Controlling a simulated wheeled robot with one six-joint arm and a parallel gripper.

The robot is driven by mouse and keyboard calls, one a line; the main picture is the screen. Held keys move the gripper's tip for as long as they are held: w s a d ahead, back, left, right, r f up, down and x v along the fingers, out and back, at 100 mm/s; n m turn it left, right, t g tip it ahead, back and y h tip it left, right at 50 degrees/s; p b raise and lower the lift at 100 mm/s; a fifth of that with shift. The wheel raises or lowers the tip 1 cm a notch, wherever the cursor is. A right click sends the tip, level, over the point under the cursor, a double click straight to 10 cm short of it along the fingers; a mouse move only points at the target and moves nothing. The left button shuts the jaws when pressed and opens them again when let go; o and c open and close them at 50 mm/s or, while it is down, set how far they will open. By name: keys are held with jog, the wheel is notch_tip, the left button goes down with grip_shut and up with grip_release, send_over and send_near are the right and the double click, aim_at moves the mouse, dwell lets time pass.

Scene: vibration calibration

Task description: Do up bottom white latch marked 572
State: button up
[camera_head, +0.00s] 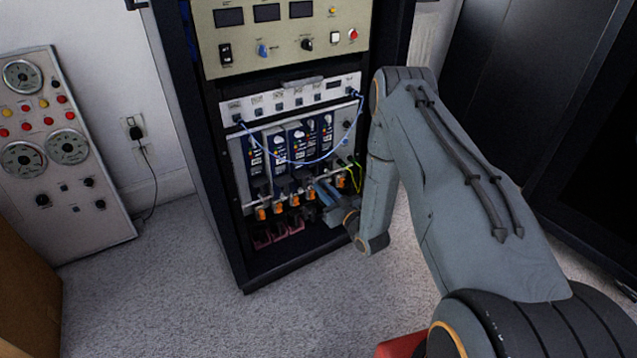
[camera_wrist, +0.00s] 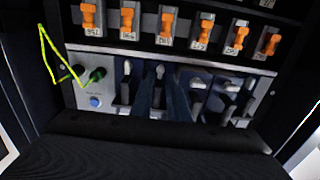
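The white latches sit in a row at the modules' ends in the wrist view, which looks upside down. One white latch (camera_wrist: 160,71) lies between the two blue fingers of my gripper (camera_wrist: 160,92). The fingers stand apart; I cannot tell whether they touch it. Other white latches (camera_wrist: 127,68) (camera_wrist: 196,81) stand to either side. The number labels are by the orange handles (camera_wrist: 168,22) and are too small and turned to read surely, so I cannot pick out 572. In the head view my gripper (camera_head: 328,192) is at the modules' lower right, and the latches are mostly hidden.
Orange handles (camera_head: 262,213) run in a row below the blue modules (camera_head: 280,150). A yellow cable (camera_wrist: 45,55) and green plug (camera_wrist: 96,76) are close beside the modules. A blue cable (camera_head: 310,160) droops across them. The black rack frame (camera_head: 215,190) encloses the work area.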

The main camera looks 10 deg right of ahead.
jog(key=v, duration=0.3)
jog(key=shift+s+d+p, duration=0.1)
jog(key=shift+s+p, duration=0.2)
jog(key=shift+p, duration=0.05)
jog(key=shift+w+r, duration=0.1)
